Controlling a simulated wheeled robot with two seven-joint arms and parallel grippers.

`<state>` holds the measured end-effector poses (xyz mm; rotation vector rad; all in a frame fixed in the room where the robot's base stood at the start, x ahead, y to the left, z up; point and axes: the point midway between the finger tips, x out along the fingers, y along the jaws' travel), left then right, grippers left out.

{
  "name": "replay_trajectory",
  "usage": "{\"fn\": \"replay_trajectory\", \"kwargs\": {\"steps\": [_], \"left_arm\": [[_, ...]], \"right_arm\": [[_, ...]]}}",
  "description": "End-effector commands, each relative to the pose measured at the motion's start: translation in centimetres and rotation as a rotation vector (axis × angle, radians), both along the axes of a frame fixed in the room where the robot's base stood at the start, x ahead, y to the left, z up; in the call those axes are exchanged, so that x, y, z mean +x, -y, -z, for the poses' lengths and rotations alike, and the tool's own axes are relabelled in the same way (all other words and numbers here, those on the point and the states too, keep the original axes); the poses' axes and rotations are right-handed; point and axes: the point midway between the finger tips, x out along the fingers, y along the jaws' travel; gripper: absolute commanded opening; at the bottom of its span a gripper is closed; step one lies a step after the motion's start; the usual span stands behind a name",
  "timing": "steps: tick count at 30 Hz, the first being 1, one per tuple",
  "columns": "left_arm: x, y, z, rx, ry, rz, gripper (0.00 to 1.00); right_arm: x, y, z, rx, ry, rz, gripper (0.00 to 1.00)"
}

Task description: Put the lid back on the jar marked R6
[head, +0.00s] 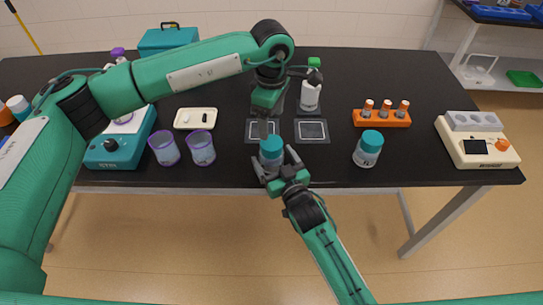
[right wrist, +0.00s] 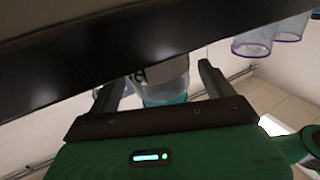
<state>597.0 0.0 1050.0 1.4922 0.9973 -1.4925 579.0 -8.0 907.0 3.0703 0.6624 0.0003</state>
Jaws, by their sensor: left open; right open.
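A jar with a teal lid (head: 271,148) stands near the table's front edge, in front of a dark square pad. Its clear body (right wrist: 170,78) and teal lid (right wrist: 165,101) show upside down in the right wrist view; its dark marking is only partly visible. My right gripper (head: 275,165) is open, with its fingers on either side of this jar.
Two purple-rimmed cups (head: 202,148) and a teal device (head: 120,145) stand to the left. A green-capped bottle (head: 311,92) stands behind the pads. An orange rack (head: 381,118) with vials and a white device (head: 476,140) are on the right. Table is clear between them.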

Motion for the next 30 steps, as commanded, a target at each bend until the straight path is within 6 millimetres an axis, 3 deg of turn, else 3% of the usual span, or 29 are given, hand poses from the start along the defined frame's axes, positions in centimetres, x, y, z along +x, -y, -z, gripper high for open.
{"fn": "replay_trajectory", "kwargs": {"steps": [6,18,30], "left_arm": [[0.0,0.0,0.0,0.0,0.0,0.0,0.77],[0.0,0.0,0.0,0.0,0.0,0.0,0.77],[0.0,0.0,0.0,0.0,0.0,-0.002,0.77]], "right_arm": [[2.1,-1.0,0.0,0.001,0.0,0.0,0.84],[2.5,-1.1,0.0,0.001,0.0,0.0,0.82],[2.4,-1.1,0.0,0.001,0.0,0.0,0.04]]}}
